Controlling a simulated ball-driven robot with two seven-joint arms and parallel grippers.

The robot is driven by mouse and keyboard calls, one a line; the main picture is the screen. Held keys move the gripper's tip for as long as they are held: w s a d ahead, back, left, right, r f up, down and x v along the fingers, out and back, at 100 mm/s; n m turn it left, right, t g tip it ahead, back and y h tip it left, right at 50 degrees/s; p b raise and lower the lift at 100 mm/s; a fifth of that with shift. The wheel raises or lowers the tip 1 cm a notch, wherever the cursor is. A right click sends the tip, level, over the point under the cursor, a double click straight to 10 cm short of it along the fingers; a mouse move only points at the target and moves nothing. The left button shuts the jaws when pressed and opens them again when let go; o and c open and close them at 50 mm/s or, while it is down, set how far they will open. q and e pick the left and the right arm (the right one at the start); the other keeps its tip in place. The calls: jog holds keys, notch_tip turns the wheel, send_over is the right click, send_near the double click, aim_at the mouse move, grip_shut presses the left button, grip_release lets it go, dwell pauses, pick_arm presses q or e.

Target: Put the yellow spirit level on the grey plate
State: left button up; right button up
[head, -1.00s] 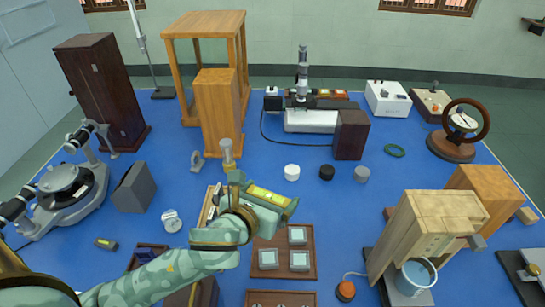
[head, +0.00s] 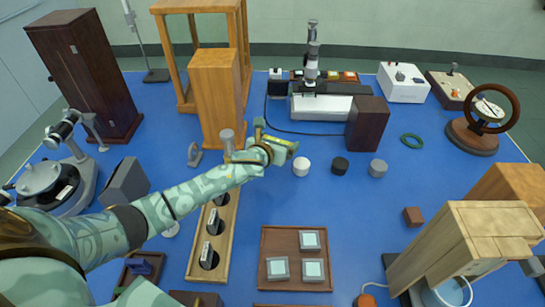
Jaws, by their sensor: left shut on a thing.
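The yellow spirit level (head: 276,140) is in my left gripper (head: 284,149), which is shut on it. Gripper and level are above the blue table, just left of a white round piece (head: 301,167). The fingers hide part of the level. I cannot make out a separate grey plate for certain; a pale slab (head: 325,108) lies under the upright instrument at the back. My right gripper is not in view.
A tall wooden block (head: 216,100) stands just left of my gripper. Black (head: 340,166) and grey (head: 378,168) round pieces stand to the right. A wooden tray (head: 233,240) and a brown tray (head: 268,240) lie nearer.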

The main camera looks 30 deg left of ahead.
pick_arm(q)
jog(key=a+f, duration=0.1)
jog(key=f+b, duration=0.1)
jog(key=shift+w+a+f, duration=0.45)
jog(key=shift+a+f, duration=0.3)
notch_tip(320, 180, down, 4)
jog(key=b, duration=0.2)
jog(key=shift+a+r+b, duration=0.15)
jog(key=shift+b, duration=0.2)
jog(key=shift+r, duration=0.25)
jog(key=shift+f, duration=0.15)
jog(key=o, duration=0.7)
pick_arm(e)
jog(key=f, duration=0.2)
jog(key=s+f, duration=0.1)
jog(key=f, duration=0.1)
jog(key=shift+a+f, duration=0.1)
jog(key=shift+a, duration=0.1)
